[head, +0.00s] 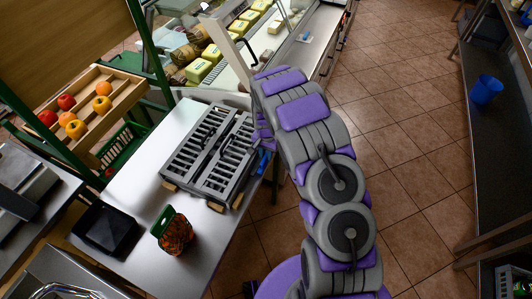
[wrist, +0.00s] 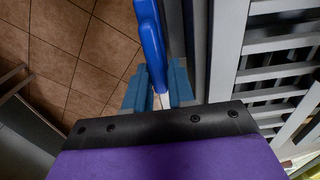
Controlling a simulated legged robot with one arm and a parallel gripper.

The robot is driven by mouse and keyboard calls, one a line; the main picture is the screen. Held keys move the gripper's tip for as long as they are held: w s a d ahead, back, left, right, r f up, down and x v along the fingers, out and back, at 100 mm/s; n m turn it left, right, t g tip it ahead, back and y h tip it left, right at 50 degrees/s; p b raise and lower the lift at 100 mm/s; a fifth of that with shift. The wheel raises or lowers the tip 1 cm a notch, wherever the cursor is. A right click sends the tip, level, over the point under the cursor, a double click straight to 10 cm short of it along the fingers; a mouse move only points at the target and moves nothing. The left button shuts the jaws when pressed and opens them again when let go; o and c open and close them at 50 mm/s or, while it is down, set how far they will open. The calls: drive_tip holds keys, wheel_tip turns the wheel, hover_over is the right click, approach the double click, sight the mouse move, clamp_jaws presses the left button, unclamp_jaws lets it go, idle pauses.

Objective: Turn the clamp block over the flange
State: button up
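A grey slatted frame in two halves (head: 208,158) lies on the pale table, with small wooden feet at its near edge. I cannot single out the clamp block or the flange by name. A blue lever-like part (wrist: 152,42) with a pale narrow end sits beside the grey frame, which also shows at the right of the wrist view (wrist: 228,50). My gripper (wrist: 158,82) has its two teal fingers on either side of this blue part. Whether they press on it is unclear. In the head view my gripper (head: 263,160) is at the frame's right side, partly hidden by my arm.
A netted bag of orange-brown items with a green top (head: 174,234) and a black tray (head: 106,229) stand on the near part of the table. A fruit crate (head: 127,86) is at the left, a cheese counter (head: 238,70) behind. The tiled floor at right is clear.

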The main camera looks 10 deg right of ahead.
clamp_jaws()
drive_tip(key=shift+d+m, duration=0.15)
drive_tip(key=shift+m, duration=0.15)
drive_tip(key=s+m+p, duration=0.4)
drive_tip(key=s+m, duration=0.2)
drive_tip(key=m, duration=1.1)
drive_tip(key=shift+d, duration=0.4)
drive_tip(key=shift+m, duration=0.3)
drive_tip(key=shift+o, duration=1)
unclamp_jaws()
